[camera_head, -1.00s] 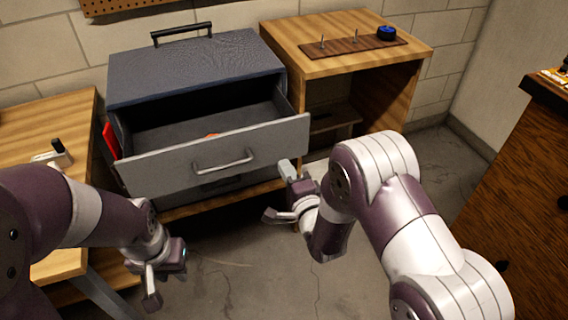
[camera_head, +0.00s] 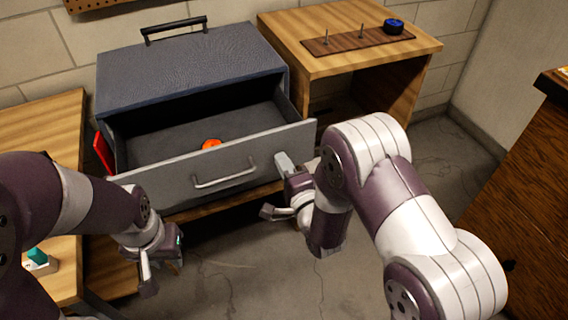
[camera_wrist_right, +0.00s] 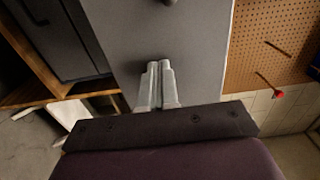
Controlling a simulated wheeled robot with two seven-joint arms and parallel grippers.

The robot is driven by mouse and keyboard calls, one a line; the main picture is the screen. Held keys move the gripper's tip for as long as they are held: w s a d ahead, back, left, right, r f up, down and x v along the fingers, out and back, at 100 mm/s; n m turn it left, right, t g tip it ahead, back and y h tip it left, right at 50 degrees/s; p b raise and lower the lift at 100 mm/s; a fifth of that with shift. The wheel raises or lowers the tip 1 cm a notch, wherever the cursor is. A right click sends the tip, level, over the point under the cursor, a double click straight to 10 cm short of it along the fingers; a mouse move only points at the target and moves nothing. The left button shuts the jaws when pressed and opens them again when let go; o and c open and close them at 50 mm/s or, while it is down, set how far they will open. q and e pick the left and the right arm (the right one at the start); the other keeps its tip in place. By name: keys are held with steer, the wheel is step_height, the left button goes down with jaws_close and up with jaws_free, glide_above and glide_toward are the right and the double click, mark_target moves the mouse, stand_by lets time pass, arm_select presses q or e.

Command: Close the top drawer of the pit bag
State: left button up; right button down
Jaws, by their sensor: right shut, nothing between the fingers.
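The pit bag (camera_head: 190,68) is a dark blue-grey case with a black top handle. Its top drawer (camera_head: 150,182) is pulled out, with a grey front and a bar handle (camera_head: 225,174). My right gripper (camera_head: 283,160) is shut and empty, its fingertips at the right part of the drawer front, right of the handle. In the right wrist view the closed fingers (camera_wrist_right: 157,72) point at the grey drawer front (camera_wrist_right: 195,50); contact is not certain. My left gripper (camera_head: 172,252) hangs low, below and in front of the drawer's left end; its jaws are unclear.
An orange item (camera_head: 211,144) lies inside the drawer. A wooden stand (camera_head: 345,65) with a pegged board and a blue roll is right of the bag. A wooden table (camera_head: 40,125) is at left, and a brown cabinet (camera_head: 530,190) at far right. Floor between is clear.

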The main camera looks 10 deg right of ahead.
steer(key=b+x, duration=0.5)
steer(key=x, duration=1.4)
steer(key=shift+w+f+b, duration=0.1)
steer(key=shift+f+b, duration=0.1)
steer(key=shift+b, duration=0.15)
steer(key=shift+r, duration=0.35)
